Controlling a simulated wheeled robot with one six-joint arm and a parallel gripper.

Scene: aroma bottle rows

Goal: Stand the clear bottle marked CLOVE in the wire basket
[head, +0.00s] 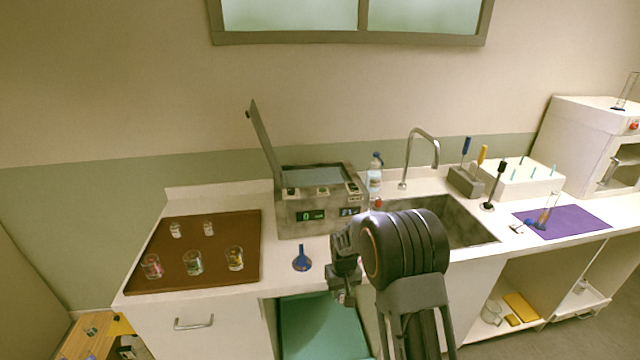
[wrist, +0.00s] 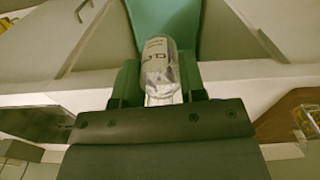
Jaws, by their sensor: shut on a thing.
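My gripper (head: 343,285) hangs in front of the counter, right of the blue funnel-like item. In the wrist view my gripper (wrist: 160,88) is shut on a clear bottle (wrist: 158,62) with a pale label. Only part of the label's lettering shows, and I cannot read the full name. The bottle is not clear in the head view, where my gripper and arm cover that spot. I cannot make out a wire basket in either view.
A brown tray (head: 220,280) with several small glass containers lies at the left of the counter. A grey machine with a raised lid (head: 296,222) stands mid-counter, and a blue funnel-like item (head: 302,260) is before it. A sink (head: 470,234) and purple mat (head: 585,218) are at right.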

